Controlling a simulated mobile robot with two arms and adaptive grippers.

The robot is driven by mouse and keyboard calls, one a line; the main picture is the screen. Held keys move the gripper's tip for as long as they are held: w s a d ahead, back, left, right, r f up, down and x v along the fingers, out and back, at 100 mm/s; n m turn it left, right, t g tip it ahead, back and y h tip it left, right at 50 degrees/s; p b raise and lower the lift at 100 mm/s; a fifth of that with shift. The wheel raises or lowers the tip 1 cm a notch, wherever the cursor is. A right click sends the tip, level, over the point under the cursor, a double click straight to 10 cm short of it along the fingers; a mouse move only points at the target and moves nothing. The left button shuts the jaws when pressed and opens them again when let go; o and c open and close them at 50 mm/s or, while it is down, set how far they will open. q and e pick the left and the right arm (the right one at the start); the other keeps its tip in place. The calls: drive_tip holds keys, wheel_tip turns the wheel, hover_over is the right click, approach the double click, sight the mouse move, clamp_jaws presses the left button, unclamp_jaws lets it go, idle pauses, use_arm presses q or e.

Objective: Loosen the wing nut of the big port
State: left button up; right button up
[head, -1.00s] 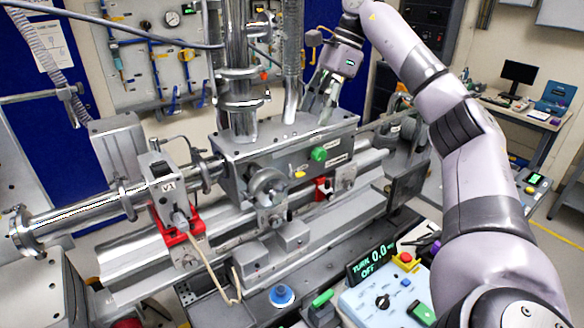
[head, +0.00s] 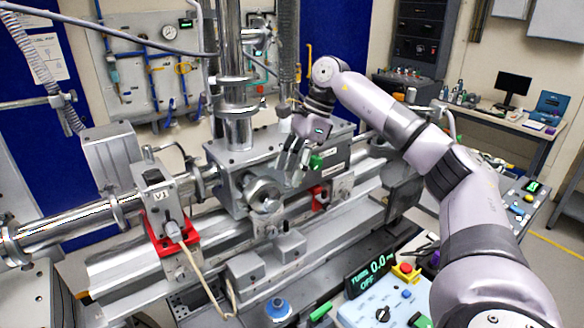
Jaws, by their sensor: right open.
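The grey chamber block (head: 225,160) stands in the middle of the bench. The big round port (head: 262,193) is on its front face, with metal fittings around its rim. The wing nut is too small to tell apart from these fittings. My right gripper (head: 288,175) is open and empty, fingers pointing down in front of the chamber's front face, just right of the port. It hides part of that face. A green knob (head: 316,161) shows just to the right of the fingers. I cannot tell whether the fingers touch anything. My left gripper is not in view.
A vertical steel column (head: 236,60) rises from the chamber, with a ribbed hose (head: 287,50) behind it. A valve with a red bracket (head: 178,240) stands at left. The control box (head: 375,308) and its TURNS display (head: 370,275) are at the front.

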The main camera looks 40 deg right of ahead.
drive_tip(key=shift+c, duration=0.2)
drive_tip(key=c, duration=1.1)
drive_tip(key=shift+r+n+p, duration=0.25)
drive_tip(key=shift+n+p, duration=0.15)
drive_tip(key=shift+p, duration=0.35)
drive_tip(key=shift+w+f+n+g+p, duration=0.1)
drive_tip(key=shift+f+n+g+p, duration=0.1)
drive_tip(key=shift+n+g+p, duration=0.45)
drive_tip(key=o, duration=1.1)
drive_tip(key=shift+o, duration=0.2)
